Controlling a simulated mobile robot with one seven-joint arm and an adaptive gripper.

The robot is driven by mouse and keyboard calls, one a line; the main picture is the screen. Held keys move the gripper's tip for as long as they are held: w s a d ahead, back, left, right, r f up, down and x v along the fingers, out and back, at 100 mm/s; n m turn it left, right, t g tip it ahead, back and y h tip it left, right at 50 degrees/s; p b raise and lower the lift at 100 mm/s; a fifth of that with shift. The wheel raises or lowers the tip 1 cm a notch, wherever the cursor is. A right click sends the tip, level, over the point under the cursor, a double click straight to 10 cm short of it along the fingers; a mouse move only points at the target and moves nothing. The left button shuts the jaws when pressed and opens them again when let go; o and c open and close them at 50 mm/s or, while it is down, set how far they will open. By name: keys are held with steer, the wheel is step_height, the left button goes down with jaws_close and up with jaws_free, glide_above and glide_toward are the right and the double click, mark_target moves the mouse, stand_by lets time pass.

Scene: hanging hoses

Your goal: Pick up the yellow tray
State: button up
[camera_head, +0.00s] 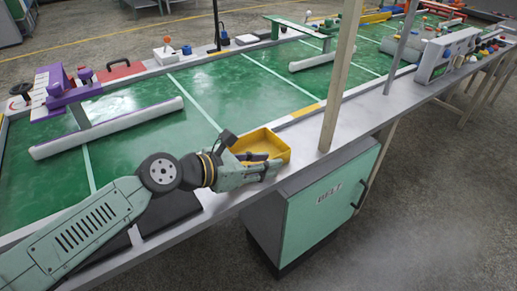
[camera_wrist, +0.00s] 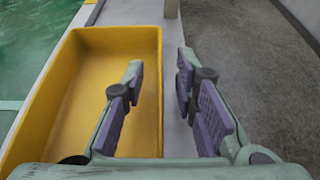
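The yellow tray (camera_head: 262,138) sits at the bench's near edge, where the green surface meets the grey rim. It is an empty, shallow, open-topped box, and it fills the left half of the wrist view (camera_wrist: 88,40). My gripper (camera_head: 272,165) is at the tray's near side in the head view. In the wrist view my gripper (camera_wrist: 160,72) has its left finger over the tray's inside and its right finger beyond the right wall. The fingers are apart with the wall between them, and gaps show on both sides. The tray's lower end is hidden by my gripper.
A wooden post (camera_head: 341,75) rises from the rim just right of the tray. A green cabinet (camera_head: 325,200) stands below the bench edge. A white-grey bar on a stand (camera_head: 110,128) lies on the green surface (camera_head: 215,95) to the left. The surface behind the tray is clear.

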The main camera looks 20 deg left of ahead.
steer(key=shift+s, duration=0.1)
jaws_close()
stand_by(0.6)
